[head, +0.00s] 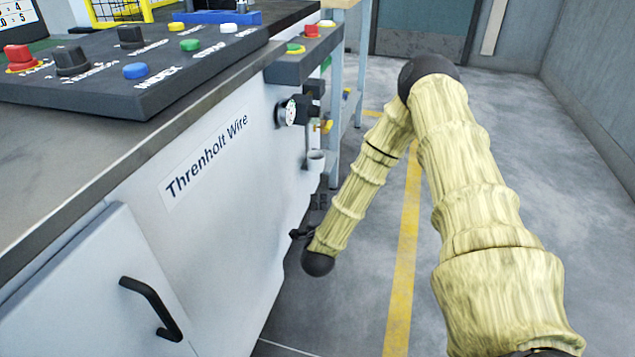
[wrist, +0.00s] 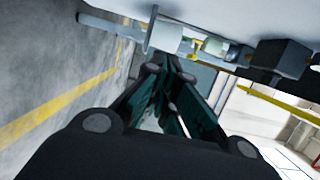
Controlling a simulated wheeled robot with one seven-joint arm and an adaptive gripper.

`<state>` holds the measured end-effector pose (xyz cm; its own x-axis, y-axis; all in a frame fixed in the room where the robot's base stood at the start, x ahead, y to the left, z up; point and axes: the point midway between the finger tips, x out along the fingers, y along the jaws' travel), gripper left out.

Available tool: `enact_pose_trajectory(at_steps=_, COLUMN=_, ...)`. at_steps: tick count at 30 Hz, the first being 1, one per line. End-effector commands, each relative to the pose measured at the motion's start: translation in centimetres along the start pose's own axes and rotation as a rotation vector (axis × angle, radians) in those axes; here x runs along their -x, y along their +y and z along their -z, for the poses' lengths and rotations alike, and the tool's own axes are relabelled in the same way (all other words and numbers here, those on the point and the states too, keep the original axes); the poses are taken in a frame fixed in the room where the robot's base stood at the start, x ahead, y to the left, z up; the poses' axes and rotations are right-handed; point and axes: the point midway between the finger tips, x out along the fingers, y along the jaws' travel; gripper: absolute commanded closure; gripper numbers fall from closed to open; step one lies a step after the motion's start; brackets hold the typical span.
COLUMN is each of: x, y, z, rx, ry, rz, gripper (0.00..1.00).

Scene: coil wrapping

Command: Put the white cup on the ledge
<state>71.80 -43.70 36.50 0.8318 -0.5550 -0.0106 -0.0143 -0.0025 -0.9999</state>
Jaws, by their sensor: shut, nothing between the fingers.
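I cannot make out a white cup for certain. In the head view a small pale grey, cup-like cylinder (head: 316,160) is at the machine's far side, by a thin vertical pipe; I cannot tell whether it is the cup or a fitting. No ledge can be told apart for certain from the worktop edges. In the wrist view my gripper (wrist: 168,75) has its dark green fingers together, with nothing held. In the head view the fingers are too small and dark to make out.
The white machine (head: 225,215) has a dark worktop with a button panel (head: 205,65) and a black door handle (head: 150,305). A gauge (head: 289,112) juts from its side, below a small button box (head: 310,55). Open grey floor with a yellow line (head: 402,280) lies right of the machine.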

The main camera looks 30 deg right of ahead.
Motion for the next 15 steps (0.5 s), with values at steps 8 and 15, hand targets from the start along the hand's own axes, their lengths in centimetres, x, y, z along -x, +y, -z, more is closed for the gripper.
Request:
enact_pose_trajectory(at_steps=8, x=-2.2, y=0.1, z=0.2, rx=-0.013, ry=0.009, rz=0.014, gripper=1.00)
enact_pose_trajectory(at_steps=15, x=-6.1, y=0.2, z=0.1, rx=-0.013, ry=0.008, rz=0.014, gripper=1.00)
